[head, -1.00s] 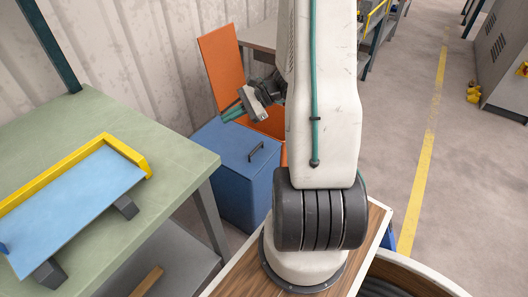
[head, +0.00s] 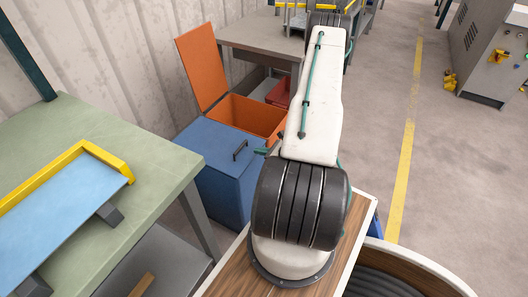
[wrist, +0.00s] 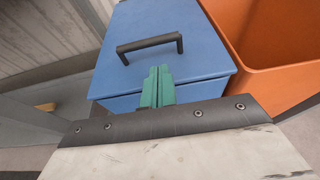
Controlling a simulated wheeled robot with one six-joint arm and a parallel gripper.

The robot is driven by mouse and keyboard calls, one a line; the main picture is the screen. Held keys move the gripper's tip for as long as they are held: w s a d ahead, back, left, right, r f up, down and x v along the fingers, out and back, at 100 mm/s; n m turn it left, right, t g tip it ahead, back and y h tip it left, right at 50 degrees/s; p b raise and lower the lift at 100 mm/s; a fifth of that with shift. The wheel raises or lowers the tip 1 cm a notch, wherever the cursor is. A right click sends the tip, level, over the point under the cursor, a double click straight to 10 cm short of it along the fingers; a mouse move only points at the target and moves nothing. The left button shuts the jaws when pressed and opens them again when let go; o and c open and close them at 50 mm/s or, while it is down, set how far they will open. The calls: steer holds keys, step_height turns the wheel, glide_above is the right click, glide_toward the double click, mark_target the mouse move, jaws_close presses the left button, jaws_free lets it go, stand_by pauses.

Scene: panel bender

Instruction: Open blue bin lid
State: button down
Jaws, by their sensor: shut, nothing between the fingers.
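The blue bin (head: 224,185) stands on the floor beside the green-topped table. Its blue lid (head: 205,148) is closed and has a black bar handle (head: 240,150). In the wrist view the lid (wrist: 190,60) and its black handle (wrist: 149,47) lie ahead of my gripper (wrist: 158,75). The green fingers are shut together and empty. They appear near the lid's front edge, apart from the handle. In the head view my arm mostly hides the gripper, with a bit of green showing right of the blue bin.
An orange bin (head: 248,112) with its lid (head: 202,66) raised stands directly behind the blue bin; its open inside shows in the wrist view (wrist: 265,40). The green table (head: 150,155) is at the left. A grey table (head: 255,35) stands farther back.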

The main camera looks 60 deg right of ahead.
mark_target(250, 154)
steer(key=x, duration=0.5)
steer(key=shift+w+f, duration=0.1)
steer(key=shift+w, duration=0.2)
